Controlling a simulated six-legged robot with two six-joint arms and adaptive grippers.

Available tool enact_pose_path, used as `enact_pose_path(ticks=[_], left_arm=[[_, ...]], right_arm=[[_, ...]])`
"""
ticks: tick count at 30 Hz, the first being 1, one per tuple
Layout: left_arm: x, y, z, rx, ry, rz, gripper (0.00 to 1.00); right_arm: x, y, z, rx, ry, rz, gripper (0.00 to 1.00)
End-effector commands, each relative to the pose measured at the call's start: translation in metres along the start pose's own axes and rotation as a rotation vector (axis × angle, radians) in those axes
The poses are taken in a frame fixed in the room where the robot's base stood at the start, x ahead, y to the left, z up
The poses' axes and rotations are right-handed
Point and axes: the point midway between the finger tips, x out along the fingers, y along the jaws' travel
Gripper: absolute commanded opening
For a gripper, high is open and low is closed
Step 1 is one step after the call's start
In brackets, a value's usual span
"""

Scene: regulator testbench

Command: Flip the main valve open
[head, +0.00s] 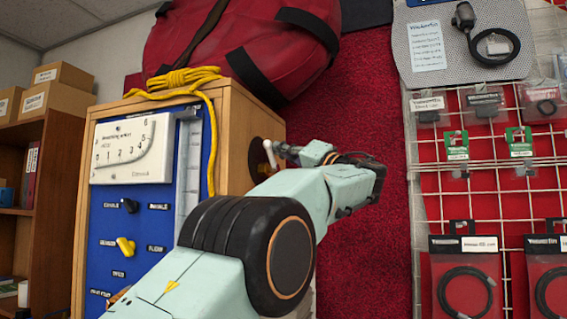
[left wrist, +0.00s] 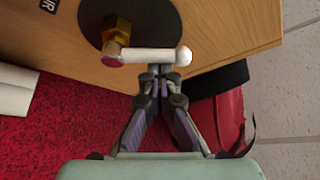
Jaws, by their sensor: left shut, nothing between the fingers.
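A white lever handle (left wrist: 150,56) with a rounded end sits on a brass fitting (left wrist: 117,28) over a black disc (left wrist: 90,12) on the wooden side of the testbench; I take it as the main valve. In the left wrist view the lever lies across the picture. In the head view the white lever (head: 269,155) shows at the box's right side. My left gripper (left wrist: 157,76) is shut and empty, its fingertips at the lever's lower edge; I cannot tell whether they touch. It also shows in the head view (head: 283,149), partly hidden. My right gripper is out of view.
The blue front panel (head: 135,215) carries a white gauge (head: 132,148) and a yellow knob (head: 126,246). A yellow rope (head: 180,80) and a red bag (head: 245,45) rest on top. A wire rack (head: 480,190) with hanging parts stands at the right.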

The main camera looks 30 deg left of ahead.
Motion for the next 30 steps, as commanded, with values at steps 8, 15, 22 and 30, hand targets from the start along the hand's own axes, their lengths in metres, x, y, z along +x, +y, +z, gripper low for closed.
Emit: enact_pose_path(ticks=[8, 15, 22, 30], left_arm=[[-0.005, 0.001, 0.009, -0.155, -0.002, -0.093, 0.0], [-0.007, -0.001, 0.013, -0.219, -0.001, -0.13, 0.0], [-0.01, 0.0, 0.017, -0.217, -0.001, -0.128, 0.0], [-0.012, 0.001, 0.021, -0.216, -0.001, -0.127, 0.0]], right_arm=[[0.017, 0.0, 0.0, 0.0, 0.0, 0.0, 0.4], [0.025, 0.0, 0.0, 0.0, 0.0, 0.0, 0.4], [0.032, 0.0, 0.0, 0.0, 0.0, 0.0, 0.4], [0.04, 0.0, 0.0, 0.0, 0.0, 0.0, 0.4]])
